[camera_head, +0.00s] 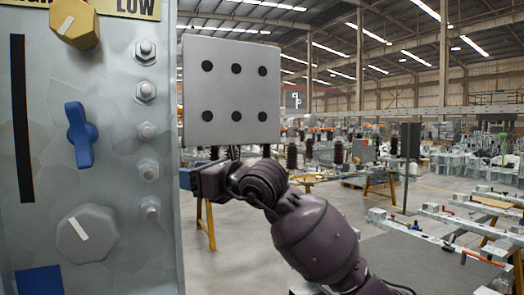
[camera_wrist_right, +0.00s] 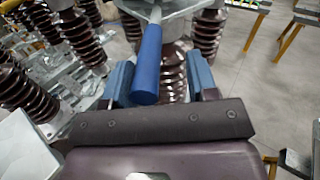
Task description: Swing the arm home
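A blue cylindrical handle (camera_wrist_right: 148,64) on a thin metal rod shows in the right wrist view. It lies between the two blue fingers of my right gripper (camera_wrist_right: 160,72), nearer the left finger, with a clear gap to the right finger. The gripper is open. In the head view my purple right arm reaches in from the lower right, and its gripper (camera_head: 190,179) is beside the grey panel's edge. The handle cannot be made out in the head view. My left gripper is not in view.
A grey control panel (camera_head: 110,185) with a blue knob (camera_head: 81,135), a grey knob (camera_head: 87,233) and bolts fills the left. A pale square plate with black dots (camera_head: 220,68) stands beside it. Brown ribbed insulators (camera_wrist_right: 77,38) crowd the wrist view. Grey floor (camera_wrist_right: 240,85) is open at right.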

